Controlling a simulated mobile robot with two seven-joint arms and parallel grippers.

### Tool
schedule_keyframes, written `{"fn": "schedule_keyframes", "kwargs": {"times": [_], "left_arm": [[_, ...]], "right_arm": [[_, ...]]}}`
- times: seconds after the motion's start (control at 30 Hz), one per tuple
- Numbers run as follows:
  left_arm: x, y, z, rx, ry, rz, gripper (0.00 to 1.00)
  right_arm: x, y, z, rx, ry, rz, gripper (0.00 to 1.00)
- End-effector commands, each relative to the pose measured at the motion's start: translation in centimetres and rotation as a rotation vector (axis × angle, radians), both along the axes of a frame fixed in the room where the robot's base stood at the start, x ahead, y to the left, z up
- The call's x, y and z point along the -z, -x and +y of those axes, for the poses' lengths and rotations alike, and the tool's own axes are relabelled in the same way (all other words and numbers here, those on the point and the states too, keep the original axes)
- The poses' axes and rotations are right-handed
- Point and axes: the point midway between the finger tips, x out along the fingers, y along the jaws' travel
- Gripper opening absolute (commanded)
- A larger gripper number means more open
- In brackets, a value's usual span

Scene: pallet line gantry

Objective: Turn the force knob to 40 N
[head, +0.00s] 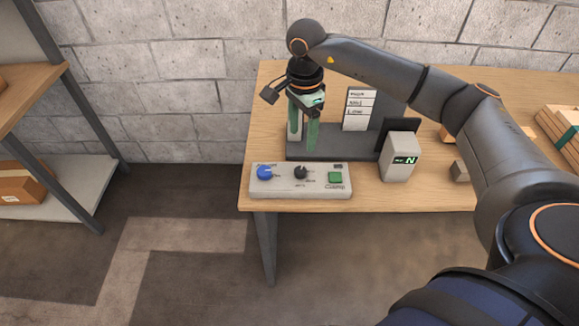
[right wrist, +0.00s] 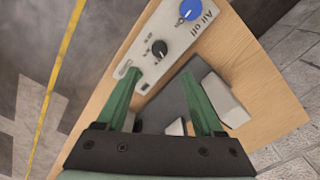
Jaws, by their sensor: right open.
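The control panel (head: 284,190) is a pale box at the table's front left edge. A small black knob (head: 301,172) with marks around it is in its middle; I take it as the force knob, and its setting is too small to read. It also shows in the right wrist view (right wrist: 159,48). My right gripper (head: 303,143) is open, its green fingers pointing down above and behind the panel, apart from the knob. The grey readout box (head: 398,168) shows a green "N"; its digits are unclear. My left gripper is out of view.
A blue knob (head: 265,173), labelled "Air off" in the right wrist view, and a green button (head: 335,178) flank the black knob. A dark fixture base (head: 340,150) and a label card (head: 358,110) stand behind. Wooden pieces (head: 560,130) lie far right.

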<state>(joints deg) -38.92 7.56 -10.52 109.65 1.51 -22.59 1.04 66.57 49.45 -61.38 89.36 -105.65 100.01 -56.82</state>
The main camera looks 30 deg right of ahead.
Motion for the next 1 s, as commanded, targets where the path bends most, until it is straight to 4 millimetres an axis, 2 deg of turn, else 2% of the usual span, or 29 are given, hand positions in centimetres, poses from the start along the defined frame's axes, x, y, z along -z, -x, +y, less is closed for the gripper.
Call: {"fn": "schedule_keyframes", "kwargs": {"times": [0.3, 0.5, 0.7, 1.0], "left_arm": [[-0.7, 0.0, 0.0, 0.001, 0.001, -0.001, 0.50], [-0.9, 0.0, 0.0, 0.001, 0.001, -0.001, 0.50], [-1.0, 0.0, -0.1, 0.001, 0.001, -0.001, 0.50], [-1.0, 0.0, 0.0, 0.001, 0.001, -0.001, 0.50]], "right_arm": [[6.3, 0.2, 0.1, 0.001, -0.003, 0.007, 0.69], [9.7, 0.1, 0.2, 0.001, -0.005, 0.005, 0.69], [11.5, 0.1, 0.2, 0.000, -0.005, 0.002, 0.69], [11.7, 0.0, 0.2, 0.000, -0.006, 0.001, 0.69]]}}
